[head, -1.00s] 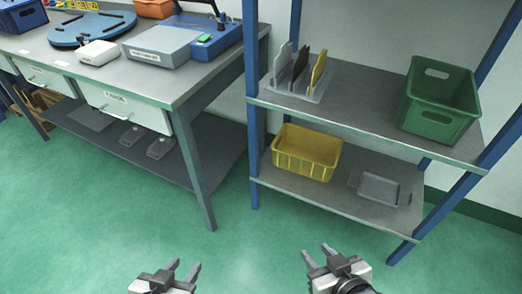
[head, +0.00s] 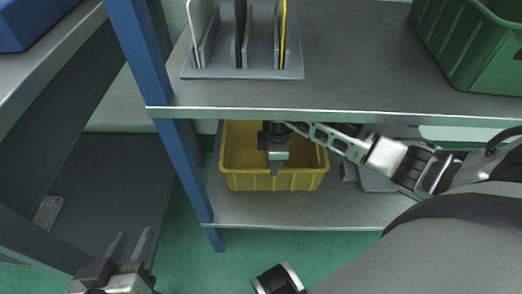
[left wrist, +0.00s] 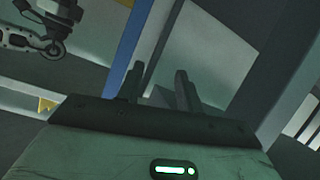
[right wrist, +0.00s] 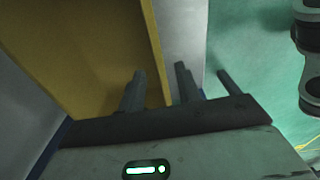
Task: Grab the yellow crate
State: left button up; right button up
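The yellow crate (head: 240,181) stands upright on the lower shelf, open side up. A yellow surface of it also fills the upper left of the right wrist view (right wrist: 75,40). My right gripper (head: 275,172) points down at the middle of the crate's near wall and hides part of it. In the right wrist view its fingers (right wrist: 160,90) are apart, around the crate's edge in the picture; contact cannot be told. My left gripper (head: 133,245) is open and empty, low at the left, away from the crate. Its spread fingers show in the left wrist view (left wrist: 160,88).
The upper shelf (head: 350,75) overhangs the crate closely. A blue post (head: 183,170) stands left of it. A grey tray (head: 375,180) lies to its right, partly behind my right arm. A rack (head: 245,72) and green crate (head: 465,45) are on the upper shelf.

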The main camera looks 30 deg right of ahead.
jog(key=shift+w+d+f, duration=0.15)
jog(key=shift+d+f, duration=0.3)
jog(key=shift+f, duration=0.05)
notch_tip(320, 180, down, 2)
jog(key=shift+b, duration=0.65)
notch_tip(320, 180, down, 4)
jog(key=shift+a+f+b, duration=0.15)
jog(key=shift+f+b, duration=0.05)
jog(key=shift+b, duration=0.95)
pick_arm(q)
jog(key=shift+w+d+r+n+t+h, duration=0.1)
jog(key=shift+d+r+n+t+h, duration=0.05)
jog(key=shift+d+r+t+h, duration=0.25)
jog(key=shift+d+r+n+t+h, duration=0.2)
jog(key=shift+r+t, duration=0.1)
jog(key=shift+r, duration=0.15)
pick_arm(e)
grip_shut()
jog(key=shift+r, duration=0.15)
